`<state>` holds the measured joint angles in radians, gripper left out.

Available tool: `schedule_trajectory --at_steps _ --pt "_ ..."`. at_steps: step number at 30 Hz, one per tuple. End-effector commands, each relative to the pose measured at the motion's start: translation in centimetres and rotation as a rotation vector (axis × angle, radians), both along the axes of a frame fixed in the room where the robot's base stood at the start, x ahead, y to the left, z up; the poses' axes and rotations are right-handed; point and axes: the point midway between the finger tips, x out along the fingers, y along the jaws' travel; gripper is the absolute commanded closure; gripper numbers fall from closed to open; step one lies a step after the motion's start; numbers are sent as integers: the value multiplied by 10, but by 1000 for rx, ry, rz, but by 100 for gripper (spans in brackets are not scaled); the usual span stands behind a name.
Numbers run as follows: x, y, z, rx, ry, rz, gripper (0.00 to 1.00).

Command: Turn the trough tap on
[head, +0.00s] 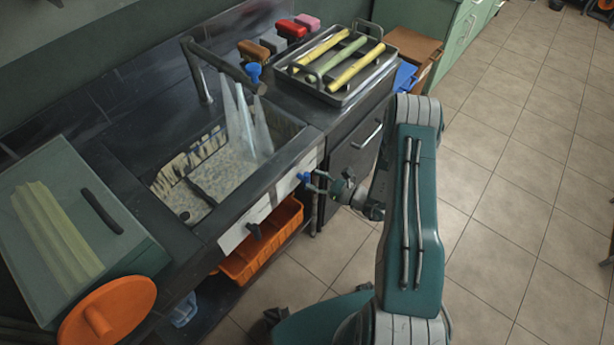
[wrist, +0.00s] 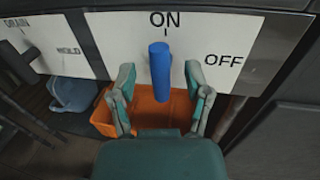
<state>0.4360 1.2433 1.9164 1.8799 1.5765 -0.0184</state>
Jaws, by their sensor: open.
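The blue trough tap handle (wrist: 160,70) sits on a white panel (wrist: 100,45) marked ON above it and OFF to its right; it points up toward ON. In the head view the blue handle (head: 304,177) is at the front of the trough (head: 312,138). Water streams (head: 250,125) fall from the pipe spout into the trough. My gripper (wrist: 160,80) is open, one finger on each side of the handle, with gaps showing on both sides. In the head view my gripper (head: 318,183) is right at the handle.
A second, dark handle (head: 254,230) on the panel is by the DRAIN and HOLD labels. An orange bin (head: 262,248) is below the trough. A tray (head: 335,88) of canes stands behind, and a press with an orange wheel (head: 108,312) is at left.

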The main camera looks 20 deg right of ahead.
Motion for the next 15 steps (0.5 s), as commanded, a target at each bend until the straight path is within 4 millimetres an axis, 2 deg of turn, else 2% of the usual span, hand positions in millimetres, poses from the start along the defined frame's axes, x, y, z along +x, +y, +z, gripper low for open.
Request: schedule_trajectory --at_steps 1,6,15 --pt "5 8 0 -1 -1 5 37" --pt "17 20 0 0 1 1 37" --pt "21 23 0 1 1 -1 37"
